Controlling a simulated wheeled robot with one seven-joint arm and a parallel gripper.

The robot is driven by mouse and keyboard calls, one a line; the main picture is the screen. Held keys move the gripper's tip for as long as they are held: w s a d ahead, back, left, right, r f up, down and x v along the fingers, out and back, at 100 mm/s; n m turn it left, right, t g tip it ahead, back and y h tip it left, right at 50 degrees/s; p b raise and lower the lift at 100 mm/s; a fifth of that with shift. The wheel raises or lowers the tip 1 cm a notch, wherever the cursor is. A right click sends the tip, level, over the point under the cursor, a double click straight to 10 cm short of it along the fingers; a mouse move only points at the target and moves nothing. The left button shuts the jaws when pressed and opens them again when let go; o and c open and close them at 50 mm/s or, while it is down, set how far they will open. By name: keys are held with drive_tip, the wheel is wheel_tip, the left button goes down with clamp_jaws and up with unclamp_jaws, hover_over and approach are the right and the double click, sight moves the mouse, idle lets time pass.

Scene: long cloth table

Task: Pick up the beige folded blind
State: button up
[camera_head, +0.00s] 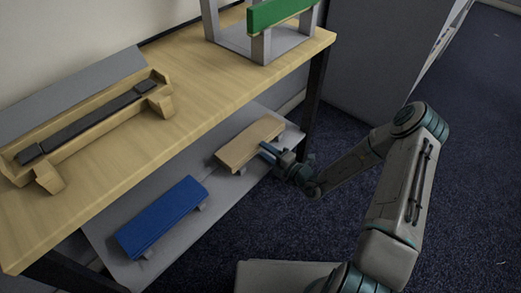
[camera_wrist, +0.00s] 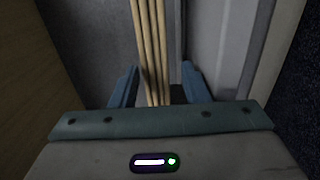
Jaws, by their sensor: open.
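The beige folded blind (camera_head: 250,141) lies on small supports on the grey lower shelf, near its right end. In the wrist view, the blind shows as a stack of narrow beige slats (camera_wrist: 153,45). My gripper (camera_head: 268,152) is at the blind's front right edge. In the wrist view, my gripper (camera_wrist: 159,80) has its two blue fingers apart, one on each side of the slats. The slats run down between the fingers, nearer the left one. I cannot tell whether either finger touches them.
A blue folded piece (camera_head: 162,215) rests on the lower shelf (camera_head: 105,240) to the left. The wooden tabletop (camera_head: 205,85) overhangs the shelf. It carries a beige holder with a dark bar (camera_head: 95,120) and a grey stand with a green piece (camera_head: 278,12). A table leg (camera_head: 316,90) stands close right.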

drive_tip(key=shift+x, duration=1.05)
drive_tip(key=shift+c, duration=0.2)
drive_tip(key=c, duration=0.9)
drive_tip(key=shift+o, duration=0.2)
wheel_tip(320, 180, up, 3)
drive_tip(key=p, duration=0.3)
drive_tip(key=shift+f, duration=0.25)
drive_tip(key=shift+s+d, duration=0.1)
drive_tip(key=shift+d, duration=0.1)
drive_tip(key=s+d+r+p, duration=0.5)
drive_tip(key=s+d+p, duration=0.2)
drive_tip(key=d, duration=0.3)
drive_tip(key=shift+s+d, duration=0.3)
drive_tip(key=shift+s, duration=0.5)
